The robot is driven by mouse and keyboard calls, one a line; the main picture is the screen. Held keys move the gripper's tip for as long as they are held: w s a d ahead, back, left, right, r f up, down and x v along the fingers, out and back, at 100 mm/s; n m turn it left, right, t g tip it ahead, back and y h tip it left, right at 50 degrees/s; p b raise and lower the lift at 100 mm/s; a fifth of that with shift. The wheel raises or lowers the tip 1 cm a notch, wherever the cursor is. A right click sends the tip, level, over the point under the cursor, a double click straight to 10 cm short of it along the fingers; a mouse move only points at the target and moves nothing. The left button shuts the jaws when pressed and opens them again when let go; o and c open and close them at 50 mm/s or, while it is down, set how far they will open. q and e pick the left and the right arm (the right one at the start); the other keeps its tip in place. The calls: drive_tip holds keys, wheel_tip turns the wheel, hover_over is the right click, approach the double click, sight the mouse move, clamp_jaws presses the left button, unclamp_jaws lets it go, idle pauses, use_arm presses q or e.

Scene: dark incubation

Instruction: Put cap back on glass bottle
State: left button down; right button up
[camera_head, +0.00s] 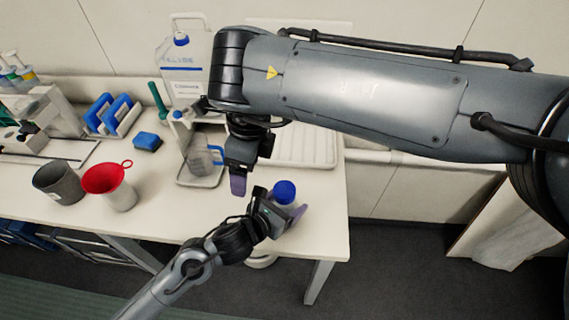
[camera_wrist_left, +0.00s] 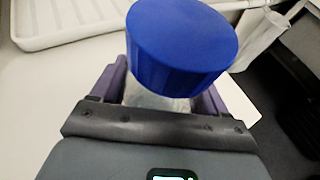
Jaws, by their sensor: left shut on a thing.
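My left gripper (camera_head: 288,212) is shut on a glass bottle (camera_wrist_left: 158,103) near the table's front right corner. In the left wrist view its purple fingers (camera_wrist_left: 165,92) lie on both sides of the clear glass. A blue cap (camera_head: 285,192) sits at the top of the bottle. It fills the upper middle of the left wrist view (camera_wrist_left: 180,45) and hides the bottle's mouth; I cannot tell whether it is fully seated. My right gripper (camera_head: 238,185) points down just left of the cap, apart from it. Its finger opening is not clear.
A clear jug (camera_head: 200,158) stands behind my right gripper. A red funnel (camera_head: 104,178), a grey beaker (camera_head: 58,182) and a blue sponge (camera_head: 147,141) stand to the left. A white tray (camera_head: 325,160) lies behind. The table's right edge (camera_head: 347,215) is close to the bottle.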

drive_tip(key=n, duration=0.5)
drive_tip(key=n+h, duration=0.2)
drive_tip(key=n, duration=0.8)
hover_over(284, 189)
drive_tip(key=shift+f, duration=0.8)
drive_tip(key=shift+f, duration=0.1)
drive_tip(key=shift+f, duration=3.95)
